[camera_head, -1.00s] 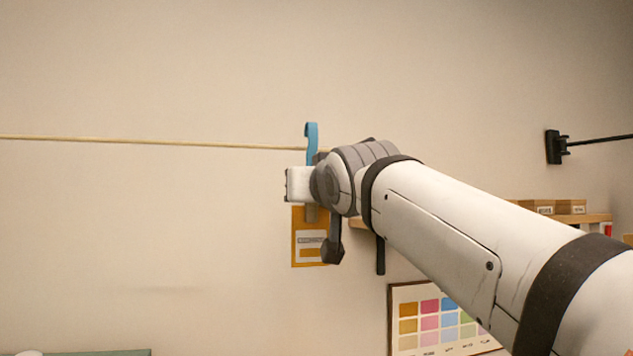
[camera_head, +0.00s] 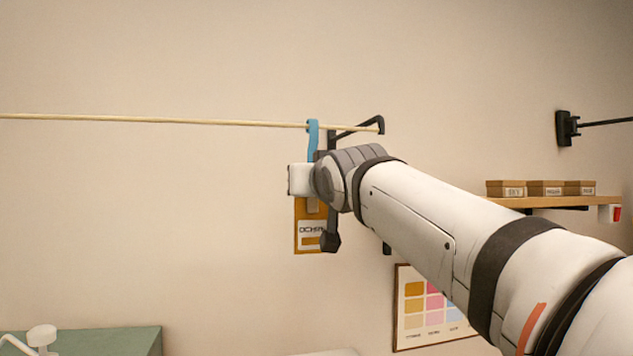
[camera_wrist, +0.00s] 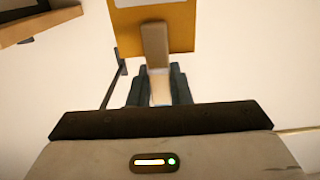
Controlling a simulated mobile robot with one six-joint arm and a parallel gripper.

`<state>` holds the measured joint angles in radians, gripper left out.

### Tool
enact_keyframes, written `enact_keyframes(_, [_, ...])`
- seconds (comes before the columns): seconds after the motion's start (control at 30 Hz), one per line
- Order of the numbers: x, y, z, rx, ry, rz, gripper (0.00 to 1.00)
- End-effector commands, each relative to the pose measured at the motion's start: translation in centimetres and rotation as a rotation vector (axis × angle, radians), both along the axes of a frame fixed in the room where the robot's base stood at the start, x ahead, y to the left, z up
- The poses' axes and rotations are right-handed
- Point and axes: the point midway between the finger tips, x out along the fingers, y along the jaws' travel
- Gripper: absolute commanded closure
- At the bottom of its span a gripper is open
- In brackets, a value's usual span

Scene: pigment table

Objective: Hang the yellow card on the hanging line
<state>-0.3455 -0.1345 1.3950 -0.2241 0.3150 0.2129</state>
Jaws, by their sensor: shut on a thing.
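The yellow card (camera_head: 309,240), an ochre tag with a white label, hangs below my gripper in the head view. In the wrist view my gripper (camera_wrist: 158,88) is shut on the card's narrow stem, with the yellow card (camera_wrist: 180,28) beyond the fingers. My wrist hides the fingertips and part of the hook in the head view.
A dark bracket (camera_head: 370,127) holds the line's right end, just right of the hook. A wooden shelf (camera_head: 545,202) with small boxes (camera_head: 545,188) is on the right wall. A colour chart (camera_head: 430,340) hangs below my arm. The wall left of the card is clear.

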Motion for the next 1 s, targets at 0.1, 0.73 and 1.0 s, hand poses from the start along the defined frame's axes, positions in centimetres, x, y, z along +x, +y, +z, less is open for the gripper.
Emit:
enact_keyframes(0.1, [0.0,0.0,0.0,0.000,0.000,0.000,1.00])
enact_keyframes(0.73, [0.0,0.1,0.0,0.000,0.000,0.002,0.57])
enact_keyframes(1.0, [-2.0,-0.5,-0.2,0.001,-0.003,0.002,0.57])
